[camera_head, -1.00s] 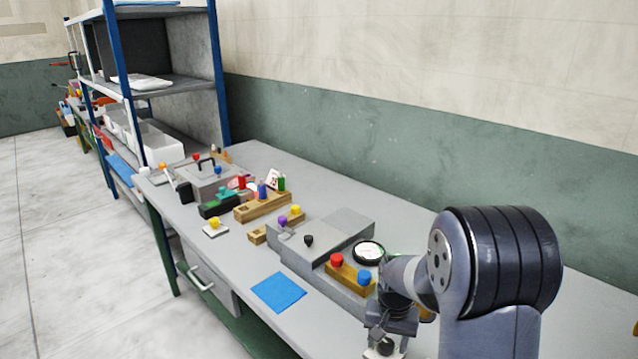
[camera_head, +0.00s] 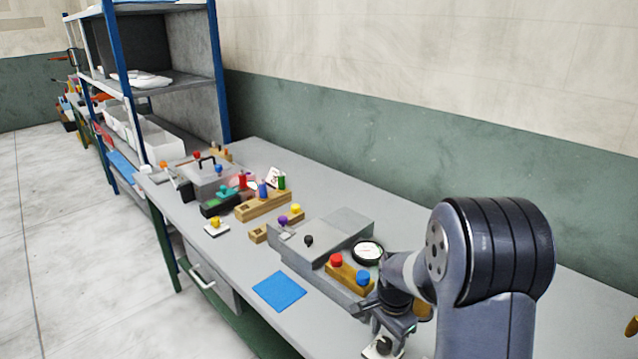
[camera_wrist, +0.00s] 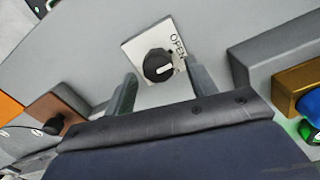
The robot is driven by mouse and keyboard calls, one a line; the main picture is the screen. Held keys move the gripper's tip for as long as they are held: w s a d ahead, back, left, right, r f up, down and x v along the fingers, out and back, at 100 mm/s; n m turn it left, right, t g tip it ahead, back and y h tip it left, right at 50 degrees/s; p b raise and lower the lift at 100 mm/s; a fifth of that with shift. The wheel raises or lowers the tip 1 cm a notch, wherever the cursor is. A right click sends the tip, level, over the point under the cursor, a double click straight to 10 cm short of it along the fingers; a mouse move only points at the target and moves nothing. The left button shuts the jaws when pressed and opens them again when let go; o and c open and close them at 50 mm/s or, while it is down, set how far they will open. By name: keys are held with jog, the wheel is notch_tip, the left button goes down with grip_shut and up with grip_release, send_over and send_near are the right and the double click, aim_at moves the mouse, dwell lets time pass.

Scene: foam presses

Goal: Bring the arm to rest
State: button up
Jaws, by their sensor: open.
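My arm reaches over the near right part of the grey bench (camera_head: 330,182). My gripper (camera_head: 378,322) hangs above a white plate with a black knob (camera_head: 384,346) near the bench's front edge. In the wrist view, my gripper (camera_wrist: 161,72) is open, with nothing held. Its two fingers appear on either side of the black knob (camera_wrist: 157,65), whose plate (camera_wrist: 138,47) carries the word "OPEN". I cannot tell how far above the knob the fingertips are.
A grey stepped block (camera_head: 340,228), a round dial (camera_head: 367,252) and a wooden block with red and blue knobs (camera_head: 349,272) stand beside my gripper. A blue mat (camera_head: 279,291) lies left. More knobbed blocks and a shelf rack (camera_head: 219,70) are farther back.

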jog(key=shift+s+r, duration=0.1)
jog(key=shift+r, duration=1.15)
